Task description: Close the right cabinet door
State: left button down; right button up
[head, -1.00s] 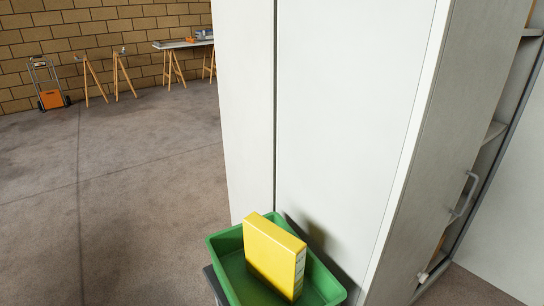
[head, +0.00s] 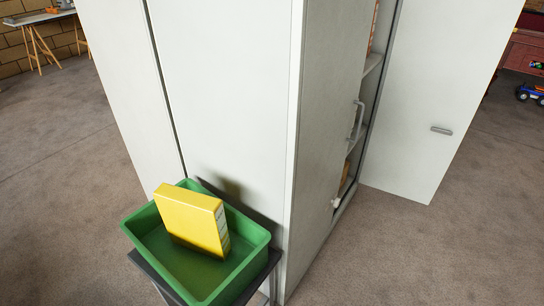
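The tall pale cabinet shows its broad side panel (head: 225,90) in the middle of the head view. Its right door (head: 425,100) stands wide open, swung out at the right, with a small grey handle (head: 441,130) on the face I see. The left door (head: 328,120) lies along the cabinet front and has a bar handle (head: 356,120) near its free edge. Shelves (head: 372,65) with a few partly hidden items show in the gap between the two doors. Neither of my grippers is in view.
A green bin (head: 150,235) holding a yellow box file (head: 190,215) stands on a dark stand (head: 265,275) against the cabinet side. Carpet (head: 440,255) is clear in front of the open door. A blue toy car (head: 530,93) lies far right; a trestle table (head: 35,20) is far left.

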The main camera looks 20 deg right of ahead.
aim_at(445, 56)
jog(key=z, duration=2.55)
jog(key=i, duration=6)
jog(key=u, duration=4.2)
